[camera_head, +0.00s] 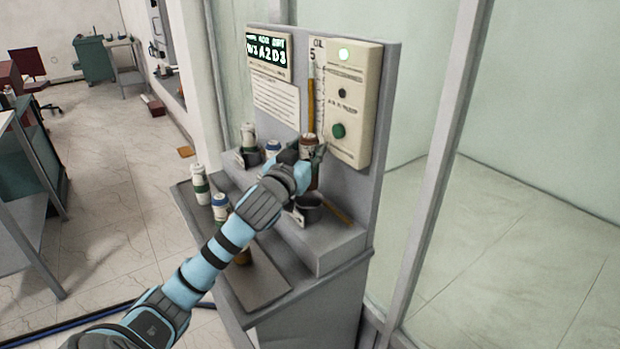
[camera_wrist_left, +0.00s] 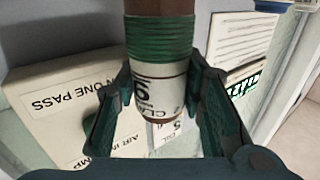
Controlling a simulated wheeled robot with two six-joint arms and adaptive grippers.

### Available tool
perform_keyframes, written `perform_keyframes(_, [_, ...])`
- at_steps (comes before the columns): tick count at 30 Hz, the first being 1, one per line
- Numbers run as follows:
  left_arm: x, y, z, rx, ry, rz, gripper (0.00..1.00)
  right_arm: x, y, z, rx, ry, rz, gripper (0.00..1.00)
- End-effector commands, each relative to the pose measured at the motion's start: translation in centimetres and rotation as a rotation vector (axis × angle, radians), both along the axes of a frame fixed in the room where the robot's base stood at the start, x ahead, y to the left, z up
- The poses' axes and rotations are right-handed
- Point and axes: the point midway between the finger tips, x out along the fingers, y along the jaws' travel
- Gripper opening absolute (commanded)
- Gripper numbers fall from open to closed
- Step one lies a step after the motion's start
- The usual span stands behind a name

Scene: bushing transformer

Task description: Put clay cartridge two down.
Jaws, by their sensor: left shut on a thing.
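My left gripper (camera_head: 312,155) is shut on a cartridge with a brown top (camera_head: 309,139). It holds it upright in front of the grey panel, above a dark round cup (camera_head: 308,207). In the left wrist view the fingers (camera_wrist_left: 165,115) stand on either side of this cartridge (camera_wrist_left: 152,85), which has a brown body, a green ribbed band and a white label with partly readable print that seems to begin "CLA". My right gripper is in neither view.
A white cartridge (camera_head: 248,135) and a blue-topped one (camera_head: 272,149) stand at the back ledge. The panel carries a display (camera_head: 266,52) and a control box (camera_head: 350,100).

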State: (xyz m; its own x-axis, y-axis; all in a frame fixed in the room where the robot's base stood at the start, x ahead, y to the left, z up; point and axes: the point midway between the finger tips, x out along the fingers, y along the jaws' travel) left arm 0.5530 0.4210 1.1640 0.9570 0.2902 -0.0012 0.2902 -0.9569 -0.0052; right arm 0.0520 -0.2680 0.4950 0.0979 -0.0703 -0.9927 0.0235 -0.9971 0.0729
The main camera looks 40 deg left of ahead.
Motion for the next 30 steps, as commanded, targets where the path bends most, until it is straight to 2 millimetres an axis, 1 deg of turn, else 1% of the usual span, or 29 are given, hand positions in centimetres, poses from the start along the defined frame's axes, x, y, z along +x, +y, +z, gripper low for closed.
perform_keyframes(1, [0.0, 0.0, -1.3, -0.001, 0.003, 0.0, 0.01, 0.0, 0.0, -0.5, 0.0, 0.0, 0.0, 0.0])
perform_keyframes(3, [0.0, 0.0, -2.7, -0.001, 0.003, 0.0, 0.01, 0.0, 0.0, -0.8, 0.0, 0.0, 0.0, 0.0])
perform_keyframes(6, [0.0, 0.0, -4.2, 0.0, 0.001, 0.0, 0.01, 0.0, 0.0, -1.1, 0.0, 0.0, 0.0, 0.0])
perform_keyframes(10, [0.0, 0.0, -5.4, -0.002, 0.0, -0.001, 0.01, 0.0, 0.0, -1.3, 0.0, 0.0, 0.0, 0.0])
perform_keyframes(14, [-0.1, 0.0, -7.9, -0.002, 0.003, 0.0, 0.01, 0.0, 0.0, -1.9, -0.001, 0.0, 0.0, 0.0])
perform_keyframes(16, [0.3, -0.2, -8.3, -0.001, 0.001, -0.002, 0.01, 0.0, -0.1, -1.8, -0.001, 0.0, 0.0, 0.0])
perform_keyframes(22, [0.3, -0.1, -8.2, 0.0, 0.0, -0.002, 0.01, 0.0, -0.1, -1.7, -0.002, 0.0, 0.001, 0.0])
perform_keyframes(25, [0.3, -0.1, -8.5, 0.0, 0.0, -0.001, 0.01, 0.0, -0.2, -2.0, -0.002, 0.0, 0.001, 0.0])
perform_keyframes(26, [0.3, -0.1, -8.5, 0.0, 0.001, -0.001, 0.41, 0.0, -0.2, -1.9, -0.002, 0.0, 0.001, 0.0])
perform_keyframes(27, [0.3, -0.1, -8.5, 0.0, 0.001, -0.001, 0.47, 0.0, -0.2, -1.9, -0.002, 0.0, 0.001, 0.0])
perform_keyframes(29, [0.3, -0.1, -8.5, 0.0, 0.001, -0.001, 0.56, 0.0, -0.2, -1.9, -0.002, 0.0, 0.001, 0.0])
perform_keyframes(30, [0.3, -0.1, -8.5, 0.0, 0.001, -0.001, 0.56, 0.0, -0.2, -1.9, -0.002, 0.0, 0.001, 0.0])
